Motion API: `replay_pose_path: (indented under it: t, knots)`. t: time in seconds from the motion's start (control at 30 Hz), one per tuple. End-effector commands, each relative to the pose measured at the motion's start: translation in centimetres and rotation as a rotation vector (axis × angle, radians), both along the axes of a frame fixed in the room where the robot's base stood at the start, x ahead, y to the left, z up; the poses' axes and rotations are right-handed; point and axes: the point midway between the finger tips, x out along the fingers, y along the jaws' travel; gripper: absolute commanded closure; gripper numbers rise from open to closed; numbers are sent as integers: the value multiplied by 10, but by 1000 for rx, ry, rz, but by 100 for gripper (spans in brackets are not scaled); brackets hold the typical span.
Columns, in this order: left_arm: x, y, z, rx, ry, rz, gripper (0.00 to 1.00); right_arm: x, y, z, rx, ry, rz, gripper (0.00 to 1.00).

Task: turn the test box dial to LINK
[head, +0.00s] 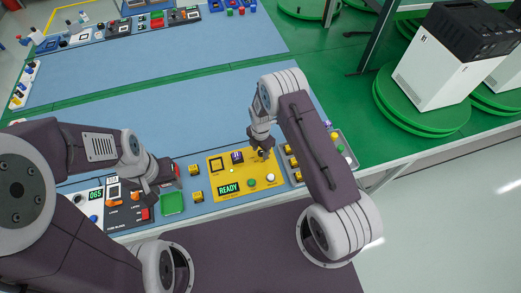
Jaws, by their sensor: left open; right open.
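The yellow test box (237,174) lies on the blue mat at the front of the bench. Its display (229,188) reads READY, with a green button (253,183) and a white button (271,177) beside it. A small dark purple part (237,157) sits near its top edge. My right gripper (261,153) is open and points down over the box's upper right part. It covers that area, so the dial and its LINK mark cannot be made out. My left gripper (168,178) is open, left of the box, above a neighbouring panel.
A white panel with a 065 display (96,194) and a green pad (172,203) lie left of the box. Small yellow cubes (194,169) stand between. A grey tray (343,149) is at the right. A white machine (447,70) stands on a green turntable (390,108).

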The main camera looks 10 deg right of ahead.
Motion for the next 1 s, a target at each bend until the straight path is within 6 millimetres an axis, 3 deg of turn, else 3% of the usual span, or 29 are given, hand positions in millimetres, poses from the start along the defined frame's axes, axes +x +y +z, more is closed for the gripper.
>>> replay_pose_path:
  t: [0.1,0.27,0.3,0.67,1.0]
  knots:
    - [0,0,0,0,0,0,52,0,0,0,0,0,0,55]
    - [0,0,0,0,0,0,52,0,0,0,0,0,0,97]
    - [0,0,0,0,0,0,52,0,0,0,0,0,0,100]
    - [0,0,-4,0,0,0,52,0,0,0,0,-1,-49,100]
    - [0,0,-17,0,0,0,52,1,0,-2,0,-1,-302,100]
